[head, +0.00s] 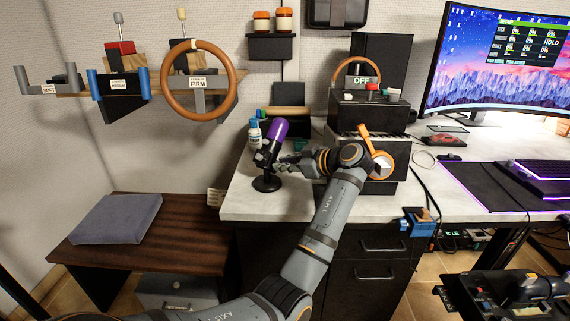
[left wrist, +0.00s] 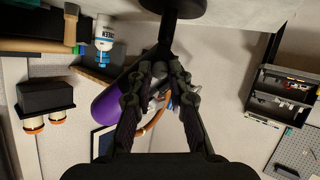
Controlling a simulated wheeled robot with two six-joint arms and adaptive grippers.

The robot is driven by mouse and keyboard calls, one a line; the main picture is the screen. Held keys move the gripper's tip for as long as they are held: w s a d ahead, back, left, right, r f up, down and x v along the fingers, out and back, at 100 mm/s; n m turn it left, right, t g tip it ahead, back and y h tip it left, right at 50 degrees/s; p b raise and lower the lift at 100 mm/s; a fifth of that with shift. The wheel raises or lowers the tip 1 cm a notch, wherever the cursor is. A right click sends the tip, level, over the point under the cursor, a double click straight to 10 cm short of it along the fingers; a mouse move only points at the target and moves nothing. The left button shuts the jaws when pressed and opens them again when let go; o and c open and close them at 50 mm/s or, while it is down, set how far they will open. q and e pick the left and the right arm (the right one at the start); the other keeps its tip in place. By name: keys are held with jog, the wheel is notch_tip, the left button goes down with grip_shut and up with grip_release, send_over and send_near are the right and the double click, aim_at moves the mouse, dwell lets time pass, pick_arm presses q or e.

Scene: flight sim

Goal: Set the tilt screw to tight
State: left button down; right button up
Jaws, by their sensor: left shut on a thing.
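A microphone with a purple head (head: 277,130) leans on a short black stand with a round base (head: 267,183), at the desk's left part. My left gripper (head: 287,163) is beside the stand's neck, at its right. In the left wrist view its fingers (left wrist: 168,72) close together at the neck (left wrist: 165,38), with the purple head (left wrist: 108,104) to their left. The gripper is shut on the small tilt screw at this joint. The fingers hide the screw, and I cannot read its setting. My right gripper does not show.
The pale desk top (head: 245,201) is clear left of the stand.

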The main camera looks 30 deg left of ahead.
pick_arm(q)
jog(key=c, duration=1.3)
grip_release()
jog(key=shift+o, duration=0.2)
jog(key=shift+d, duration=0.1)
jog(key=v, duration=0.7)
jog(key=shift+d, duration=0.1)
